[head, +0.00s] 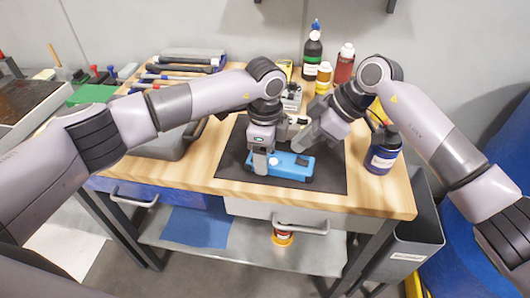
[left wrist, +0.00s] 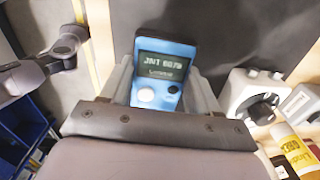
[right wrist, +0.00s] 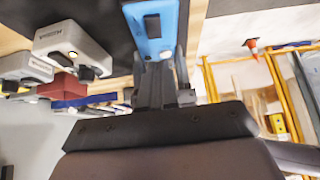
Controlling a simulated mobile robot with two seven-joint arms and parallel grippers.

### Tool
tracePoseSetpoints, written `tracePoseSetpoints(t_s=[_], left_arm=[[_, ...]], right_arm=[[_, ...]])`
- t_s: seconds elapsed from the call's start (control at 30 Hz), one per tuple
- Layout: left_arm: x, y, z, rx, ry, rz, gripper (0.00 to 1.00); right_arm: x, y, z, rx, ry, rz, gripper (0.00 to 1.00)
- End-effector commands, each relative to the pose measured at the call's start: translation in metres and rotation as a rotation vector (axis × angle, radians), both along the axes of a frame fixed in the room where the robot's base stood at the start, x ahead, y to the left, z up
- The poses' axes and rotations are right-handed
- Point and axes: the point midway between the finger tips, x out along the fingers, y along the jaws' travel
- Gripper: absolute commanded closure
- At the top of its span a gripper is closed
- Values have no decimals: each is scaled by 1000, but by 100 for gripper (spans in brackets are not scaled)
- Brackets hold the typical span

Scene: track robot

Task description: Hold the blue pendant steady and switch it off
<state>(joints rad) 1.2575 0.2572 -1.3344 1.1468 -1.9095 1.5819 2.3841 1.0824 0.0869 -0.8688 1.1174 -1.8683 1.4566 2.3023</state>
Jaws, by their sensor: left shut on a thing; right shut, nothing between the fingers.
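The blue pendant (head: 292,166) lies on the black mat (head: 335,180) on the workbench. My left gripper (head: 261,168) is shut on its left part, pointing down. The left wrist view shows the pendant (left wrist: 170,62) between the fingers, with a lit screen, a pale round button (left wrist: 146,95) and a small dark button (left wrist: 173,89). My right gripper (head: 299,146) is shut and empty, just behind the pendant in the head view. In the right wrist view, the pendant (right wrist: 153,45) is just beyond the closed fingertips; I cannot tell whether they touch.
Grey devices (right wrist: 72,52) stand behind the mat, one beside a red block (right wrist: 62,87). Several bottles (head: 313,55) stand at the back. A blue container (head: 382,152) stands right of the mat. A grey case (head: 172,142) and hammers (head: 185,69) lie left. The mat's front is clear.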

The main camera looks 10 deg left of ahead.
Motion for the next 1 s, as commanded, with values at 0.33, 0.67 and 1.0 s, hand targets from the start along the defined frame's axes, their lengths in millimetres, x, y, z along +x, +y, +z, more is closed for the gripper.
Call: tracePoseSetpoints(t_s=[0.33,0.67,1.0], left_arm=[[0,0,1,-1,-1,0,88],[0,0,1,-1,-1,0,88],[0,0,1,-1,-1,0,88]], right_arm=[[1,-1,-17,-1,-2,-1,100],[1,-1,-17,-1,-2,-1,100],[1,-1,-17,-1,-2,0,100]])
